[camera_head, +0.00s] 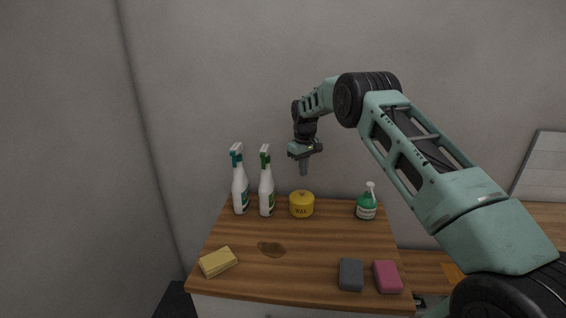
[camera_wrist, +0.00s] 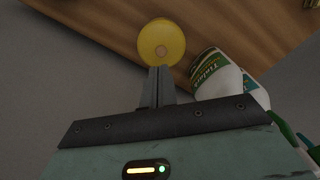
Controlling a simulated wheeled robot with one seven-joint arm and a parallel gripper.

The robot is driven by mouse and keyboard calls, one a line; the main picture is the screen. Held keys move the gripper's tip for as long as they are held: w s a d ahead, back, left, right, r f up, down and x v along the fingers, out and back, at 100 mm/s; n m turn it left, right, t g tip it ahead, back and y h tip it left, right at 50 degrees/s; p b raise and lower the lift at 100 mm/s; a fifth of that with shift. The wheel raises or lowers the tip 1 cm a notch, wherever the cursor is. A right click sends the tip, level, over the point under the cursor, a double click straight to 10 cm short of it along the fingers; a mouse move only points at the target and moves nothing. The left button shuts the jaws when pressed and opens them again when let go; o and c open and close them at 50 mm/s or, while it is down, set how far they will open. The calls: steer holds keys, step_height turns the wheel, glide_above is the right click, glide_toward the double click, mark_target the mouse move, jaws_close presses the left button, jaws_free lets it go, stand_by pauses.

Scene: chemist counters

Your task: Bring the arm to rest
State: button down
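My gripper (camera_head: 304,166) hangs above the back of the wooden counter, pointing down, over the yellow wax tin (camera_head: 302,205). In the wrist view my gripper's two fingers (camera_wrist: 158,72) are together with nothing visible between them. The yellow tin (camera_wrist: 161,42) shows just beyond the fingertips, and the fingers look apart from it in the head view. My arm reaches in from the right, raised over the counter.
Two white spray bottles, one (camera_head: 240,184) left of the other (camera_head: 266,186), stand beside the tin. A green bottle (camera_head: 366,204) stands right. A yellow sponge (camera_head: 218,262), brown stain (camera_head: 271,249), grey block (camera_head: 351,274) and pink block (camera_head: 388,277) lie in front.

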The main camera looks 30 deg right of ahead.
steer(key=s+a+r+n+y+b, duration=0.1)
steer(key=s+a+r, duration=0.4)
steer(key=a, duration=0.5)
steer(key=s+a+r+n+b, duration=0.1)
steer(key=s+a+r, duration=0.1)
steer(key=s+a, duration=0.6)
steer(key=s+a+r+n+y+b, duration=0.1)
steer(key=s+a+r, duration=0.35)
steer(key=a, duration=0.65)
steer(key=s+a+n, duration=0.1)
steer(key=s+a, duration=0.2)
steer(key=s, duration=0.5)
steer(key=s+a, duration=0.2)
steer(key=s, duration=0.5)
steer(key=s+d+f+n+h+b, duration=0.1)
steer(key=s+d+f, duration=0.1)
steer(key=s, duration=1.5)
steer(key=shift+s+f+n+b, duration=0.15)
steer(key=shift+n+b, duration=0.15)
steer(key=shift+b, duration=0.05)
